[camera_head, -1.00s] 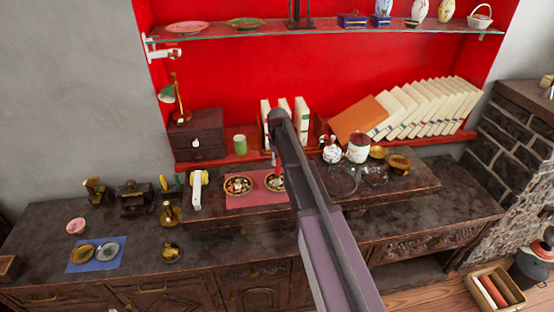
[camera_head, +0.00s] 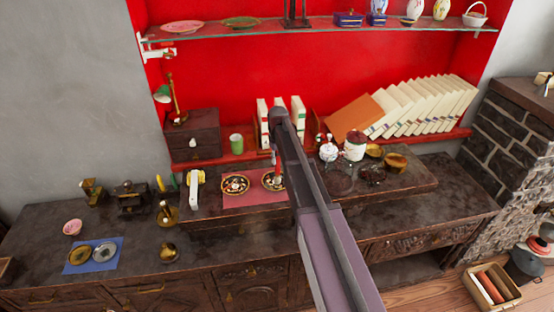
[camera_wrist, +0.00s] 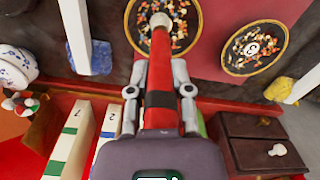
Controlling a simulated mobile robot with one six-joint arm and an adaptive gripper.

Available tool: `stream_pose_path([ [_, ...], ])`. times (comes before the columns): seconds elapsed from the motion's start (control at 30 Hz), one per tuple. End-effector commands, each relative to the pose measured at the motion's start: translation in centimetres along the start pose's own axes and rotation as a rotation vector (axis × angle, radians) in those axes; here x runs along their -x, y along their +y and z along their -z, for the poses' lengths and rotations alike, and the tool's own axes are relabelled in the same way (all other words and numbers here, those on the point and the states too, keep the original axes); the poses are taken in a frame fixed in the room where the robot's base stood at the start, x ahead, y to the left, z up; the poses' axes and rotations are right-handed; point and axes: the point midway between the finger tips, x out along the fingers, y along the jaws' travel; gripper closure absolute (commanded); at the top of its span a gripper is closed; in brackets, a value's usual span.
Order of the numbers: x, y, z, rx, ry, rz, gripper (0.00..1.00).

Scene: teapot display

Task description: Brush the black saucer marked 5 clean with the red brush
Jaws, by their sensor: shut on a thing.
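My gripper (camera_wrist: 160,78) is shut on the red brush (camera_wrist: 161,115), which has a black band and a pale end. In the wrist view the brush's far end overlaps a black, gold-rimmed saucer (camera_wrist: 137,28) strewn with coloured bits. I cannot tell whether it touches. No number is readable on this saucer. A second black saucer (camera_wrist: 232,58), also strewn with bits, lies to the right and looks marked 3. In the head view both sit on a red mat (camera_head: 250,201), the second at left (camera_head: 235,184), the first at right (camera_head: 268,186), partly hidden by my arm.
White books (camera_head: 262,122) and a brown drawer box (camera_head: 193,135) stand behind. Glass dishes, a white teapot (camera_head: 328,153) and a lidded jar (camera_head: 355,147) stand right.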

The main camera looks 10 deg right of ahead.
Motion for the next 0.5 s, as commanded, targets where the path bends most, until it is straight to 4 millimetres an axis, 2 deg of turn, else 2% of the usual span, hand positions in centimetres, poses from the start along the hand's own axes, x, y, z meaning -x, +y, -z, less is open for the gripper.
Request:
stream_pose_path([
  [0.17, 0.5, 0.0, 0.0, 0.0, 0.0, 0.0, 1.0],
  [0.5, 2.9, -0.1, 0.0, 0.0, 0.0, 0.0, 1.0],
])
